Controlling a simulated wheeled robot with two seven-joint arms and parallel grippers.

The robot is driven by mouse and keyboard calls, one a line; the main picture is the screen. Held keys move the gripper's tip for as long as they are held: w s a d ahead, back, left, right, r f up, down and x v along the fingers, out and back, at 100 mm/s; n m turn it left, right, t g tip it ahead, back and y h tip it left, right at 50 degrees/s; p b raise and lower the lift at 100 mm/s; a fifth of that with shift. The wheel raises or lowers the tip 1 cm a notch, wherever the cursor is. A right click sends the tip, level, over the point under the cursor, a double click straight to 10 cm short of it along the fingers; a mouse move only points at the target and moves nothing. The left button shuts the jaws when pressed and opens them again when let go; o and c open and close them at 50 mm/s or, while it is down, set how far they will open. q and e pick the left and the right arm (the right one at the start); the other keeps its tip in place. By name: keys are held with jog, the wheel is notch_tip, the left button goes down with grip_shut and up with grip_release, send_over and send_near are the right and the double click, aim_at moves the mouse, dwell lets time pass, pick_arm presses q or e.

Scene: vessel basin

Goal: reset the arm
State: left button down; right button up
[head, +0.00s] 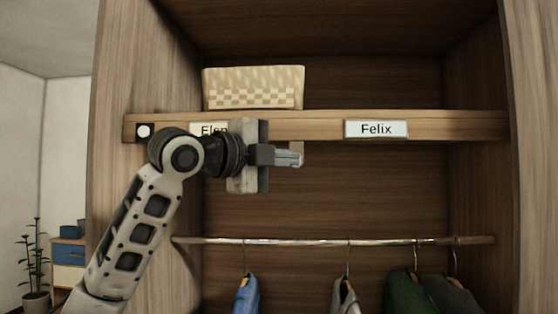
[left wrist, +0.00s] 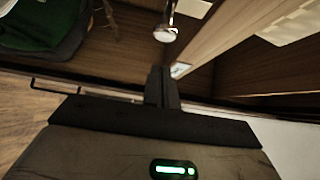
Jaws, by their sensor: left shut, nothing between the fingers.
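My left arm comes in from the lower left of the head view. Its gripper (head: 298,154) is in front of the wardrobe shelf edge (head: 322,122), just right of a partly hidden name label (head: 209,129). The left gripper is shut with nothing between its fingers; the closed fingers (left wrist: 162,88) also show in the left wrist view. My right gripper is in neither view.
A woven basket (head: 253,88) stands on the shelf above the gripper. A "Felix" label (head: 376,129) is on the shelf edge to the right. Below, a metal rail (head: 300,241) carries several hanging garments. Open room lies between shelf and rail.

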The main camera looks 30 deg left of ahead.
pick_arm(q)
jog(key=b+v, duration=0.2)
jog(key=v, duration=0.8)
jog(key=shift+b, duration=0.3)
